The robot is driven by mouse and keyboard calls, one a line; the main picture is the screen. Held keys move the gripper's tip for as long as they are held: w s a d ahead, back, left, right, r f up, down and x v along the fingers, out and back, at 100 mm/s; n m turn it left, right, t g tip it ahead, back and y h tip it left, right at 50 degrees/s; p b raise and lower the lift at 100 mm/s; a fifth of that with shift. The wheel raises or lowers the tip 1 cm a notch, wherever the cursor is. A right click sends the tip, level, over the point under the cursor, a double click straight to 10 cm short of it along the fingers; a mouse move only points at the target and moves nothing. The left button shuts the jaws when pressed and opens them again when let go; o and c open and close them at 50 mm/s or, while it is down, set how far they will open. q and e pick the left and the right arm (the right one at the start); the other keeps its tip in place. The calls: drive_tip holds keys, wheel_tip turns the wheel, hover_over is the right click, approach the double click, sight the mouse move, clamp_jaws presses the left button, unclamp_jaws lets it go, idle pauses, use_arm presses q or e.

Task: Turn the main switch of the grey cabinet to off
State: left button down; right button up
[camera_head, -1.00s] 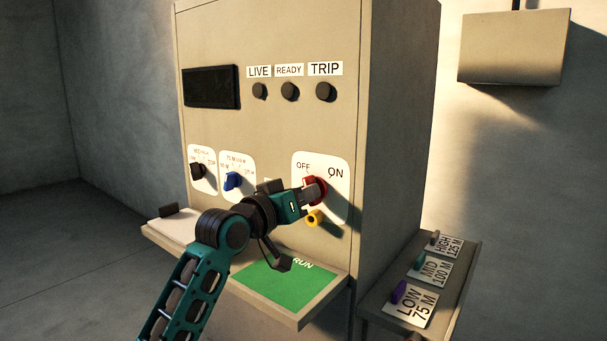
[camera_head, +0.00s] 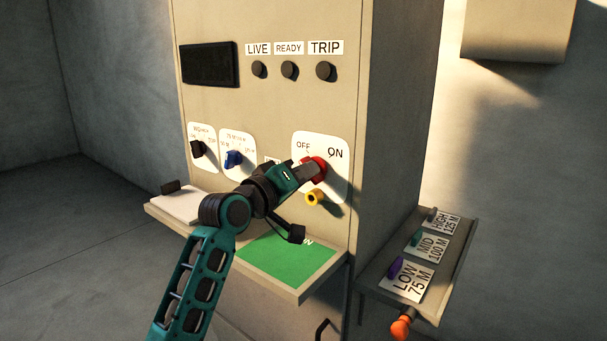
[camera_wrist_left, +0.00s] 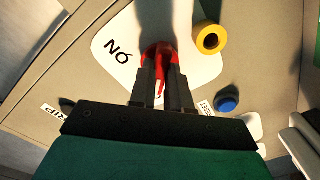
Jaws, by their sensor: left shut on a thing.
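The grey cabinet (camera_head: 395,150) fills the middle of the head view. Its red main switch (camera_head: 320,166) sits on a white plate (camera_head: 338,190) marked OFF at the left and ON at the right. My left gripper (camera_head: 308,172) reaches it from the lower left and is shut on it. In the left wrist view the red switch (camera_wrist_left: 158,50) is between the two dark fingers (camera_wrist_left: 162,75), with ON upside down beside it. The fingers hide much of the switch, so I cannot tell exactly where it points. My right gripper is not in view.
A yellow ring-shaped part (camera_head: 315,198) is just below the switch. A blue knob (camera_head: 233,159) and a black knob (camera_head: 197,149) are to the left. A shelf with a green panel (camera_head: 285,262) juts out below my arm. A side shelf (camera_head: 440,283) holds labelled pieces.

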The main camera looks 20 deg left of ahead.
use_arm(q)
drive_tip(key=c, duration=1.1)
unclamp_jaws()
drive_tip(key=shift+s, duration=0.1)
drive_tip(key=b+v, duration=0.1)
drive_tip(key=v, duration=1.1)
drive_tip(key=shift+s+a, duration=0.15)
drive_tip(key=shift+s, duration=0.2)
